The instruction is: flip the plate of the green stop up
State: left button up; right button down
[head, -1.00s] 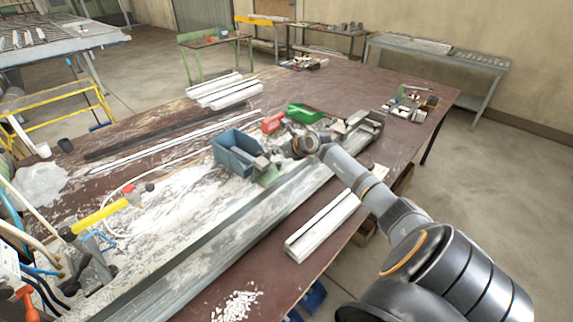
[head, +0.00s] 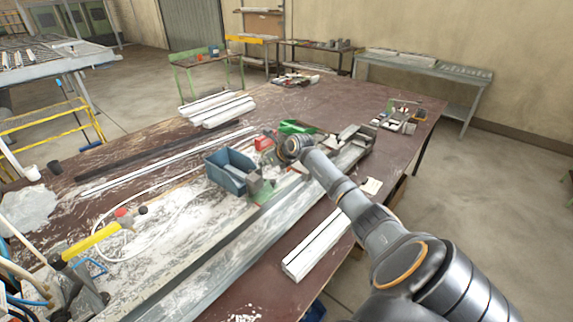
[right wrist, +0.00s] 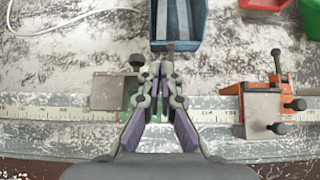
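The green stop (right wrist: 127,113) sits on the long pale rail (right wrist: 40,113), left of my right gripper in the right wrist view. Its broad grey plate (right wrist: 107,92) faces the wrist camera; its exact tilt is hard to tell. The green stop also shows in the head view (head: 262,193), beside the blue bin. My right gripper (right wrist: 161,72) has its purple-padded fingertips together, with nothing visible between them. It is over the rail, just right of the green stop and dark knob; I cannot tell whether it touches them. In the head view my wrist hides part of the gripper.
An orange stop (right wrist: 286,92) with a grey plate is on the rail to the right. The blue bin (right wrist: 153,25) stands close behind the gripper. A red bin (right wrist: 263,4) and a green bin (right wrist: 312,20) are farther right. A white profile (head: 315,245) lies on the bench front.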

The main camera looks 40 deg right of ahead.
jog(key=shift+w+a+r, duration=0.1)
jog(key=v, duration=0.7)
dwell(0.4)
jog(key=shift+s, duration=0.35)
